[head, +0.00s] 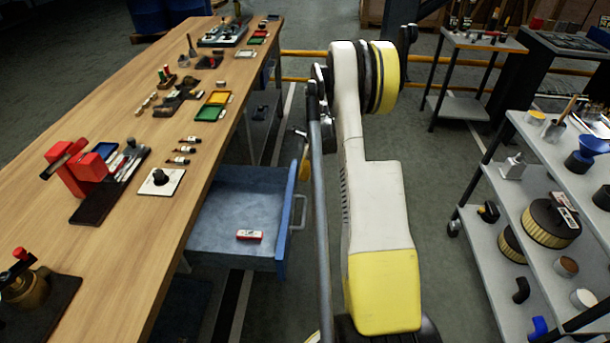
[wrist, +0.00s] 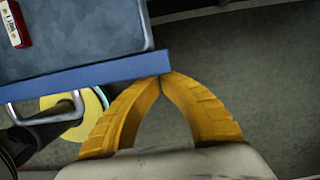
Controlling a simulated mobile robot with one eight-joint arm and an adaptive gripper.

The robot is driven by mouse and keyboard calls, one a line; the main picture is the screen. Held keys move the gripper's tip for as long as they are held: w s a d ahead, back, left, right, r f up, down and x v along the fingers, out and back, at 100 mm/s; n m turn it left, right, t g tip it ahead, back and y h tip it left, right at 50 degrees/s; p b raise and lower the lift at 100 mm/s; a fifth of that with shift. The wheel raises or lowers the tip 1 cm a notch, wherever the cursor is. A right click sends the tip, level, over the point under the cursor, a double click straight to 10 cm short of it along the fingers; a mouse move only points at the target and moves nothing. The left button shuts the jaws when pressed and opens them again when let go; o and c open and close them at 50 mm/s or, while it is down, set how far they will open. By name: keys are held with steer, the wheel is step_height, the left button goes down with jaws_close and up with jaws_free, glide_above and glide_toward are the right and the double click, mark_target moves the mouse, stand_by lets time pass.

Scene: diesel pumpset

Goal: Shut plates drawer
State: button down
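The blue drawer (head: 225,215) under the wooden workbench is pulled out, and a small red and white box (head: 249,235) lies in it. Its handle (head: 298,212) is on the right-hand front panel. In the wrist view the drawer's blue front edge (wrist: 95,77) crosses the upper left, with the handle (wrist: 45,110) below it. My gripper (wrist: 163,76) is shut and empty, its yellow fingertips meeting at the right end of that edge. I cannot tell whether they touch it. In the head view my gripper (head: 304,169) shows by the drawer's far front corner, partly hidden by my arm.
The workbench (head: 225,110) carries tools, trays and bottles. A grey shelf cart (head: 545,160) with filters and funnels stands at the right. A smaller cart (head: 470,42) and a yellow rail (head: 300,53) are behind. Some floor is open between my arm and the grey cart.

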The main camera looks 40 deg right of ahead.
mark_target(231, 170)
steer(key=w+a, duration=0.5)
steer(key=w, duration=0.1)
steer(key=w+a, duration=0.6)
steer(key=w, duration=0.1)
steer(key=w+a, duration=0.5)
steer(key=w, duration=0.1)
steer(key=shift+w+a, duration=0.2)
steer(key=shift+a, duration=0.1)
